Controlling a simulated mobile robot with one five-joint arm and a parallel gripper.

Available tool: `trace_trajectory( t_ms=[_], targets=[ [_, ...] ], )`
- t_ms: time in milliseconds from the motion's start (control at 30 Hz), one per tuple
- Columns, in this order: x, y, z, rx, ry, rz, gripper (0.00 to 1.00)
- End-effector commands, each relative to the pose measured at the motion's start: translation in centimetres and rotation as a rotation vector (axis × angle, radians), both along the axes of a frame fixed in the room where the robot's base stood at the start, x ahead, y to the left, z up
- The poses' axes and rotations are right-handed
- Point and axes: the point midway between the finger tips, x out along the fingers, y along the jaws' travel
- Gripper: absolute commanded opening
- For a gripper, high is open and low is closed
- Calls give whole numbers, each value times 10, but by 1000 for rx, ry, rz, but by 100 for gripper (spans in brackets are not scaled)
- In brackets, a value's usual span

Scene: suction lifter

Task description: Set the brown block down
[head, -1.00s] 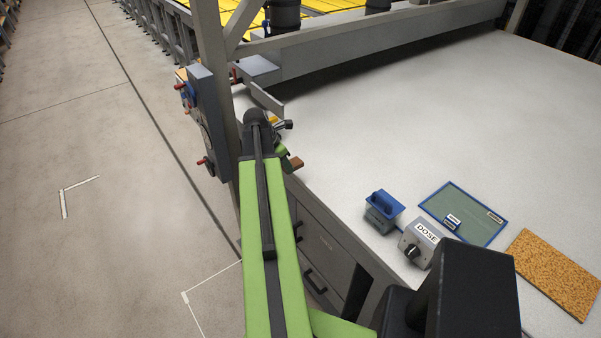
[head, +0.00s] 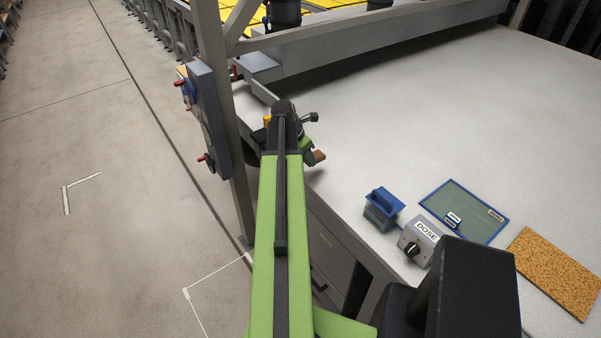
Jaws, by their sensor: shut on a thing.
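The brown block (head: 319,156) shows as a small piece at the end of my arm, near the left edge of the white table (head: 430,110). My gripper (head: 311,153) is shut on the block. Most of the gripper and part of the block are hidden behind my own green and black arm. I cannot tell how high the block is above the table top.
A blue and grey box (head: 382,208), a grey DOSE box with a knob (head: 420,242), a green mat with a blue rim (head: 470,196) and a cork board (head: 553,272) are at the right front. A grey post (head: 212,60) stands left of my arm. The table's middle is clear.

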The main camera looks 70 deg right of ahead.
Motion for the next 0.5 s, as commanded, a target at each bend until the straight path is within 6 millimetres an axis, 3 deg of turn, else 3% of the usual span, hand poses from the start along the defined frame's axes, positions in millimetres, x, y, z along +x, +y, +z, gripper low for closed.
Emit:
trace_trajectory(
  t_ms=[33,200,367,500],
  targets=[
    [13,-5,-14,0,1,4,0],
    [33,-9,-22,-1,1,1,0],
    [34,-8,-22,-1,1,-1,0],
    [33,-8,-42,-1,1,-1,0]
  ],
)
